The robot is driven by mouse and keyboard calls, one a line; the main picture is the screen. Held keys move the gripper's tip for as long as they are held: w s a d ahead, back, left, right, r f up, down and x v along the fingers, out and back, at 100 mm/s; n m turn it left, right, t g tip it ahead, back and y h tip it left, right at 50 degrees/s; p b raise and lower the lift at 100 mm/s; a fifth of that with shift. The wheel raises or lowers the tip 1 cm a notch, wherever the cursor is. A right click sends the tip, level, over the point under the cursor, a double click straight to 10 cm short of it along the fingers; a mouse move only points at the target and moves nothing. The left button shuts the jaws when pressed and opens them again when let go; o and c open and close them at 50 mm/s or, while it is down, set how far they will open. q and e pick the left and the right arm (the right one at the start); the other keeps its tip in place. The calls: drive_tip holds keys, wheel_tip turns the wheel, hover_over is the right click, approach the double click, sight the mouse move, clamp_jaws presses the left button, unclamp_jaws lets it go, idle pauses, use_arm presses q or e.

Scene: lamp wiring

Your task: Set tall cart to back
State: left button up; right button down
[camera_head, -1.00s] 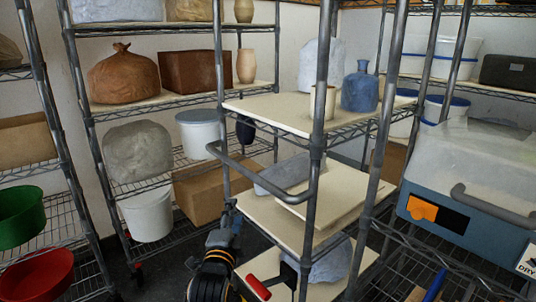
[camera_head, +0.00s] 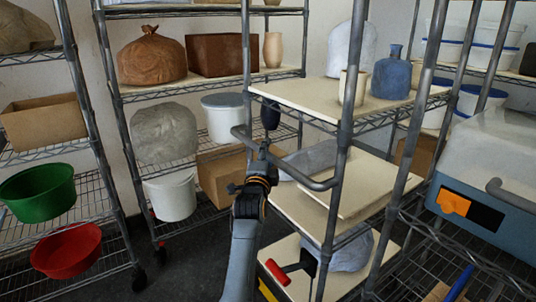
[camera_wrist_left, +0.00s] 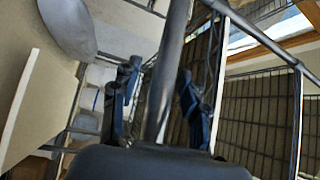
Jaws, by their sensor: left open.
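The tall cart (camera_head: 300,95) is a grey metal rack with cream boards on its tiers and a bent handle bar (camera_head: 290,172) on its near left side. My left gripper (camera_head: 264,150) is at the left part of this handle. In the left wrist view, my left gripper (camera_wrist_left: 158,95) is open, with one dark finger on each side of a grey bar (camera_wrist_left: 165,70); I cannot tell whether they touch it. My right gripper is not in view.
The cart carries a blue bottle (camera_head: 391,75), a beige cup (camera_head: 353,88) and a red-headed mallet (camera_head: 285,272). Loaded wire shelves (camera_head: 120,98) stand behind and left. A blue-grey machine (camera_head: 480,195) is close on the right. Dark floor (camera_head: 190,260) shows at lower left.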

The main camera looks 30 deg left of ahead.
use_arm(q)
drive_tip(key=shift+w+a, duration=0.1)
drive_tip(key=shift+w, duration=0.15)
clamp_jaws()
